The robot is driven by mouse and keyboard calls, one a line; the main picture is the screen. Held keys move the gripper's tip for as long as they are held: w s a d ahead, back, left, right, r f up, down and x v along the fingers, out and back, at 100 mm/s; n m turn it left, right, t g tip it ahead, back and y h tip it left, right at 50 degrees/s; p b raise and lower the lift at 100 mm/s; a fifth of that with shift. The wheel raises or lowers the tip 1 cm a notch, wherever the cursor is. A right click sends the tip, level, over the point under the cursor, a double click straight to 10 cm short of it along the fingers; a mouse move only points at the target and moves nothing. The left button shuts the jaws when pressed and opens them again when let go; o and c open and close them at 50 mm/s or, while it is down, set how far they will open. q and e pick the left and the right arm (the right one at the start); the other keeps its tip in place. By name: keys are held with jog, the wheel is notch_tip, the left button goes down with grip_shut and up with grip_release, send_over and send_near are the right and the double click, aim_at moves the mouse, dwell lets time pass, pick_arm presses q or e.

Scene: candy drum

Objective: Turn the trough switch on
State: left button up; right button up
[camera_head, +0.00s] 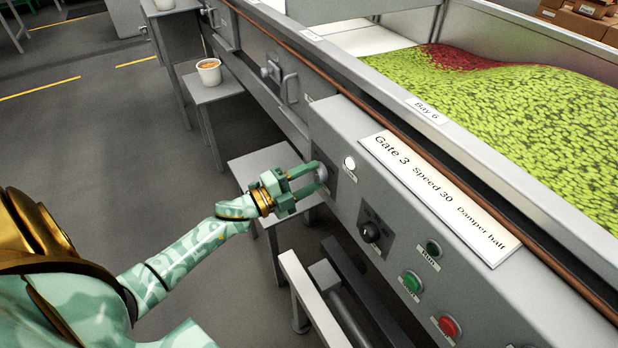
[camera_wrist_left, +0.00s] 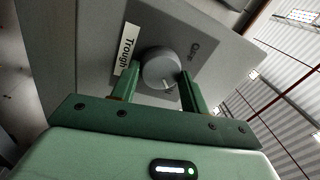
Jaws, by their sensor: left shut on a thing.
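The trough switch is a round grey knob (camera_wrist_left: 161,68) on a grey plate, beside a white label (camera_wrist_left: 126,51) reading "Trough". A pale pointer line shows on the knob's lower part. In the head view the knob (camera_head: 322,173) is at the upper left of the control panel (camera_head: 331,115), partly hidden by my fingers. My left gripper (camera_head: 317,180) is shut on the knob, one finger on each side, as the left wrist view (camera_wrist_left: 158,82) also shows. My right gripper is out of view.
A white lamp (camera_head: 349,163) sits just right of the knob. Lower right are a black dial (camera_head: 370,232), a green button (camera_head: 412,282) and a red button (camera_head: 448,326). A small table (camera_head: 262,163) and a pale rail (camera_head: 312,300) stand below the panel.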

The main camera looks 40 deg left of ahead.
pick_arm(q)
jog(key=o, duration=1)
jog(key=shift+s, duration=0.1)
jog(key=p+v, duration=0.2)
jog(key=v, duration=1.4)
jog(key=shift+f, duration=0.15)
